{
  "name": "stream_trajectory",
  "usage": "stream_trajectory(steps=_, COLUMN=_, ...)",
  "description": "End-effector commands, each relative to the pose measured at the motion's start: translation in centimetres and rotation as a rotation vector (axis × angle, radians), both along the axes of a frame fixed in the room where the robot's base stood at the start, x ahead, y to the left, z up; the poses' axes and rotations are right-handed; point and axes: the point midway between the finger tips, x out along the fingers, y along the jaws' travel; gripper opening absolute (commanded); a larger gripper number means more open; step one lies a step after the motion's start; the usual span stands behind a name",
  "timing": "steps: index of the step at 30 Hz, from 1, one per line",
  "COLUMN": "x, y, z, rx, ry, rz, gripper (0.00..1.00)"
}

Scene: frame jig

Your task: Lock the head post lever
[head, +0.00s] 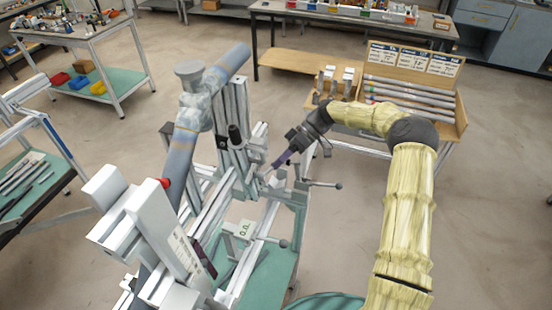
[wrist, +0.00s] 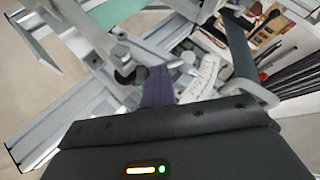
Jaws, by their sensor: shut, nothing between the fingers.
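The frame jig (head: 225,180) stands in the middle of the head view, with grey-blue tubes (head: 184,150) clamped in it. One lever (head: 325,185) with a dark round knob sticks out to the right of the jig. A second lever (head: 270,239) with a similar knob sits lower, nearer to me. I cannot tell for sure which is the head post lever. My gripper (head: 280,161) is shut and empty, with its purple fingertips low beside the jig's upright post. In the wrist view the purple fingers (wrist: 158,88) are close to jig parts and a round dark knob (wrist: 125,75); contact is unclear.
A wooden rack (head: 415,85) with tubes and labels stands behind my arm. A trolley (head: 100,62) with coloured bins is at the back left, and a bench (head: 345,14) is at the back. A white block assembly (head: 150,235) fills the jig's near end. Floor at the right is clear.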

Motion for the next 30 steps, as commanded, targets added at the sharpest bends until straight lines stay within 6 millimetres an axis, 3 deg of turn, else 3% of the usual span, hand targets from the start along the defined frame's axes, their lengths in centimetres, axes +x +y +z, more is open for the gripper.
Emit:
stream_trajectory(steps=5, x=0.1, y=-0.3, z=0.7, rx=0.000, ry=-0.001, rz=0.000, gripper=0.00)
stream_trajectory(steps=12, x=0.1, y=-2.0, z=4.0, rx=0.000, ry=-0.003, rz=0.003, gripper=0.00)
stream_trajectory(steps=14, x=0.7, y=-2.7, z=3.4, rx=0.001, ry=-0.004, rz=0.002, gripper=0.00)
stream_trajectory(steps=30, x=4.4, y=-7.2, z=6.0, rx=0.001, ry=-0.001, rz=0.012, gripper=0.00)
